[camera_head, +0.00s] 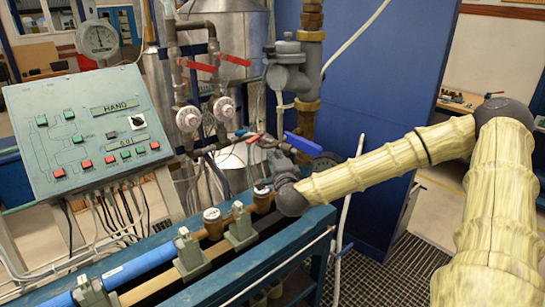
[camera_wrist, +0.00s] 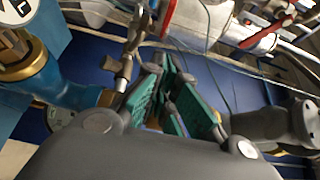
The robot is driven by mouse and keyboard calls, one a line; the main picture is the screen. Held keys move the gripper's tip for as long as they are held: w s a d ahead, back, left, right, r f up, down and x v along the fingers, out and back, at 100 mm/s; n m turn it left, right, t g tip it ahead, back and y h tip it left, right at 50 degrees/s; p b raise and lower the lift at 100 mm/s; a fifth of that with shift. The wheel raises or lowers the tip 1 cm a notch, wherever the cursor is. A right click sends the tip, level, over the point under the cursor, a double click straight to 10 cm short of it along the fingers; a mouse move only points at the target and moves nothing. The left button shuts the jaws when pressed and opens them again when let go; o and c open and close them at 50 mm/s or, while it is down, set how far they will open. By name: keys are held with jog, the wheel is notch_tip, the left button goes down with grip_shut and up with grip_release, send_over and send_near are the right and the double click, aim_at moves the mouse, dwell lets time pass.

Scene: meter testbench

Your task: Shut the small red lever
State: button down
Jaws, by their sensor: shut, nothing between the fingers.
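A small red lever (camera_head: 253,139) shows in the head view on the pipework, just above and left of my wrist. Two longer red levers, left (camera_head: 197,65) and right (camera_head: 235,60), sit higher up on the pipes. My gripper (camera_wrist: 168,75) is shut and empty in the wrist view, with its green-padded fingers close together. In the head view the fingers are hard to make out among the dark pipes. A red handle-like part (camera_wrist: 267,33) shows at the upper right of the wrist view, apart from the fingers. I cannot tell which lever it is.
A blue lever (camera_head: 304,145) is right beside my wrist. The blue bench frame (camera_head: 262,262) with brass fittings runs below my arm. A control panel (camera_head: 88,130) stands at the left. Open grated floor (camera_head: 400,270) is at the right.

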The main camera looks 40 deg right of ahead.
aim_at(255, 138)
jog(key=shift+w+d+p, duration=0.2)
jog(key=shift+w+p, duration=0.45)
jog(key=shift+w, duration=0.95)
jog(key=shift+w+d+p, duration=0.2)
jog(key=shift+w+p, duration=0.5)
jog(key=shift+w, duration=0.95)
jog(key=shift+w+d+p, duration=0.2)
jog(key=shift+w+p, duration=0.45)
jog(key=shift+w, duration=0.95)
jog(key=shift+f+b, duration=0.15)
jog(key=shift+b, duration=0.25)
